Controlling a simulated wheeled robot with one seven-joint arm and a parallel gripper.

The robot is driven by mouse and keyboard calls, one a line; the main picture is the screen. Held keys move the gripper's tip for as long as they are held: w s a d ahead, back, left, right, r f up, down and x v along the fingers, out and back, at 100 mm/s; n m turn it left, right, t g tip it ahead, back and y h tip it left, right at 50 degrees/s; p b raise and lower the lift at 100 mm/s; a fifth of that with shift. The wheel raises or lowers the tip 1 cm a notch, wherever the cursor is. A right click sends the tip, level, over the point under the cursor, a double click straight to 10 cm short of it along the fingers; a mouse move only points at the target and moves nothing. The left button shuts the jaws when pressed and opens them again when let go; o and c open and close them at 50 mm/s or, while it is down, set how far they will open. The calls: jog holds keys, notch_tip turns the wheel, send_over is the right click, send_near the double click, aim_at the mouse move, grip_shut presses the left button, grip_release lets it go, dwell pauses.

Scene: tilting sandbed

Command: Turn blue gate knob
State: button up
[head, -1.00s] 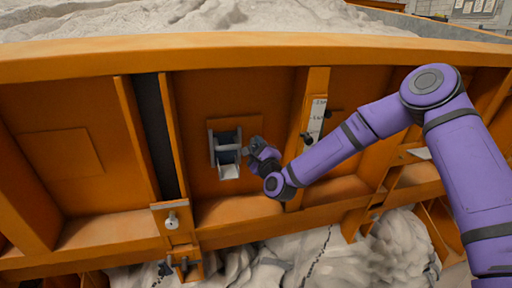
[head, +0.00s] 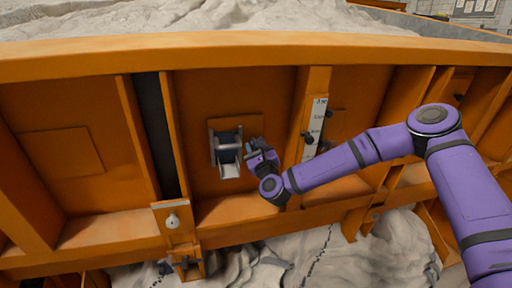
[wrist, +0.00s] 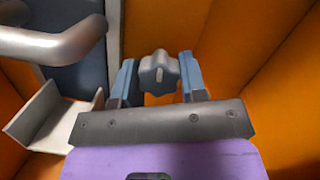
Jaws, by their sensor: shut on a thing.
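A grey, lobed knob (wrist: 159,72) sits between the two blue-grey fingers of my gripper (wrist: 160,80) in the wrist view. My gripper is shut on it. In the head view my gripper (head: 254,150) is at the right side of the small blue-grey gate (head: 228,156) on the orange wall, and it hides the knob. The gate also shows at the left of the wrist view (wrist: 75,78), with a thick grey bar (wrist: 60,42) in front. A pale metal chute (head: 230,172) sticks out below the gate.
Orange ribs and a white scale strip (head: 317,130) stand right of my gripper. A dark vertical slot (head: 156,135) and a bracket with a round fitting (head: 172,220) are at the left. Pale sand lies above and below the orange wall (head: 225,212).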

jog(key=shift+f, duration=0.1)
jog(key=o, duration=0.9)
jog(key=shift+o, duration=0.2)
jog(key=v, duration=1)
jog(key=shift+s+d+f, duration=0.15)
jog(key=shift+s+d, duration=0.05)
jog(key=shift+s, duration=0.15)
jog(key=shift+a, duration=0.1)
